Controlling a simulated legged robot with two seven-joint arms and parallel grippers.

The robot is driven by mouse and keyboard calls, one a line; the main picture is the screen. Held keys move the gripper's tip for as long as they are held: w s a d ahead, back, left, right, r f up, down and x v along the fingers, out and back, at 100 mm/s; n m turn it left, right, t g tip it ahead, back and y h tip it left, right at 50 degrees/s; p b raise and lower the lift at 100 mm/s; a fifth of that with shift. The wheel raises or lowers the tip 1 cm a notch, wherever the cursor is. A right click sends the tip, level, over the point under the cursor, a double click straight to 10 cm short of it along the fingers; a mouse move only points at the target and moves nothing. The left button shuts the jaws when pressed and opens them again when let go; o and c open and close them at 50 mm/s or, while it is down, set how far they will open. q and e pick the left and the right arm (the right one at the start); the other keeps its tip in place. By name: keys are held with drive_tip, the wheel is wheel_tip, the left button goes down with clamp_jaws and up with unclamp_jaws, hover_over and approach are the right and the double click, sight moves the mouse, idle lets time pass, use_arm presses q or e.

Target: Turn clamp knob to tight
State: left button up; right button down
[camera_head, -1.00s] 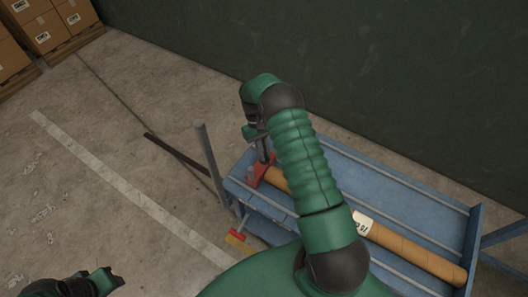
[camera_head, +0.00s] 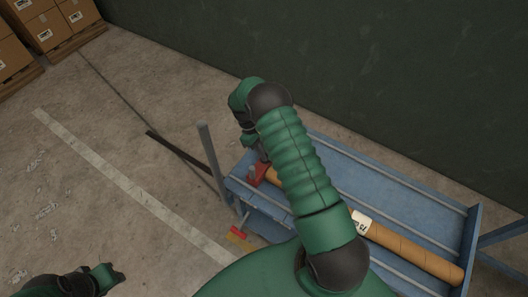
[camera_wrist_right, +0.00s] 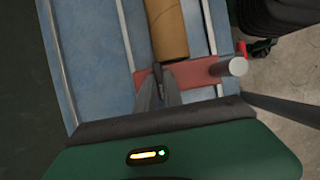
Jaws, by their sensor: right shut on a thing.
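The red clamp (camera_head: 257,175) sits at the left end of the blue bench, by the end of a tan roll (camera_head: 410,252). My right gripper (camera_head: 252,148) is over the clamp from above and hides its top in the head view. In the right wrist view, my right gripper's fingers (camera_wrist_right: 157,88) are closed around a thin dark part in front of the red clamp body (camera_wrist_right: 195,76); this seems to be the clamp knob, mostly hidden. A grey round post (camera_wrist_right: 236,67) stands at the clamp's side. My left gripper (camera_head: 112,278) is at the lower left, over the floor, away from the bench.
The blue bench (camera_head: 440,215) has raised rails along it. A grey upright post (camera_head: 210,160) stands at its left end, with a red and yellow piece (camera_head: 240,234) low beside it. Boxes (camera_head: 42,30) stand far left. A dark wall is behind; the left floor is mostly clear.

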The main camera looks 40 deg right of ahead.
drive_tip(key=shift+d, duration=0.15)
drive_tip(key=c, duration=1.5)
unclamp_jaws()
drive_tip(key=v, duration=1.6)
drive_tip(key=shift+w+r, duration=0.1)
drive_tip(key=shift+r, duration=0.3)
drive_tip(key=shift+f, duration=0.1)
